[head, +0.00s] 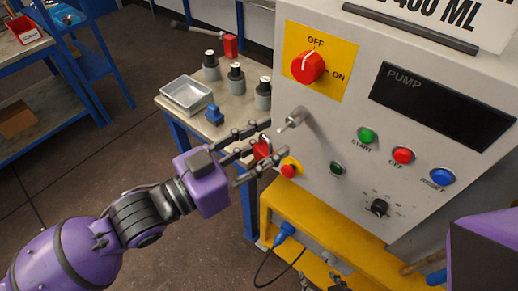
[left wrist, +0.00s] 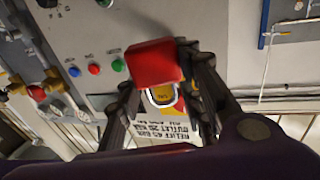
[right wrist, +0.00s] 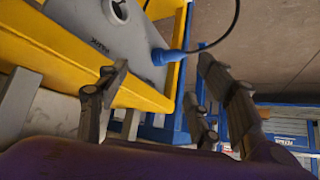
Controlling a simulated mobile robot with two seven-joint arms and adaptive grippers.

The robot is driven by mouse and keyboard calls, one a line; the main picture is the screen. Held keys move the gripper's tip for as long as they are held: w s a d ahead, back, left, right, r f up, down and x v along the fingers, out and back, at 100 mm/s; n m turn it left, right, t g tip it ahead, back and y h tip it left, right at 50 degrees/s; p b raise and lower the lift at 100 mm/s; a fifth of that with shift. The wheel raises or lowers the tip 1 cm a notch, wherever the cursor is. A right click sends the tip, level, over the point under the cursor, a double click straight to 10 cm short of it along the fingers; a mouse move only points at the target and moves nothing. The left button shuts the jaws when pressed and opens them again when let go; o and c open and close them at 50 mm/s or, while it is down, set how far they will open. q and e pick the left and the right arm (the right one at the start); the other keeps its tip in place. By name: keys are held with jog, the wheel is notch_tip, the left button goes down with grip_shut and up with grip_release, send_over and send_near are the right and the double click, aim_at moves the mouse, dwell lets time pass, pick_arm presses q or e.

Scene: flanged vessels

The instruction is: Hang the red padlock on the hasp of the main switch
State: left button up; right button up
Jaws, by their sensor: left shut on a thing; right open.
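The red padlock (head: 262,148) is between the fingers of my left gripper (head: 258,148), which is shut on it. In the left wrist view the padlock (left wrist: 155,62) shows its red body, with the metal shackle (left wrist: 178,98) partly visible beyond it. The main switch (head: 308,67) is a red knob on a yellow plate marked OFF and ON. A metal lug (head: 292,119), which looks like the hasp, sticks out below it. The padlock is lower left of this lug and looks apart from it. My right gripper (right wrist: 160,85) is open and empty.
The grey panel carries a yellow-backed red button (head: 289,170), a green button (head: 367,135) and other controls. A side table (head: 180,105) holds a metal tray (head: 187,94), several grey bottles and a blue object. A blue plug (right wrist: 165,57) with a cable is near my right gripper.

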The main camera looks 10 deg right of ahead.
aim_at(292, 128)
pick_arm(q)
jog(key=shift+w+d+f+b, duration=0.1)
jog(key=shift+w+d+b, duration=0.2)
jog(key=shift+w+d, duration=0.55)
jog(key=shift+w+d+f+b, duration=0.1)
jog(key=shift+w+d+b, duration=0.15)
jog(key=shift+w+d, duration=0.55)
jog(key=shift+d+f, duration=0.1)
jog(key=shift+d, duration=0.4)
jog(key=shift+w+d+f, duration=0.2)
jog(key=shift+d+f, duration=0.05)
jog(key=shift+f, duration=0.1)
jog(key=o, duration=1.3)
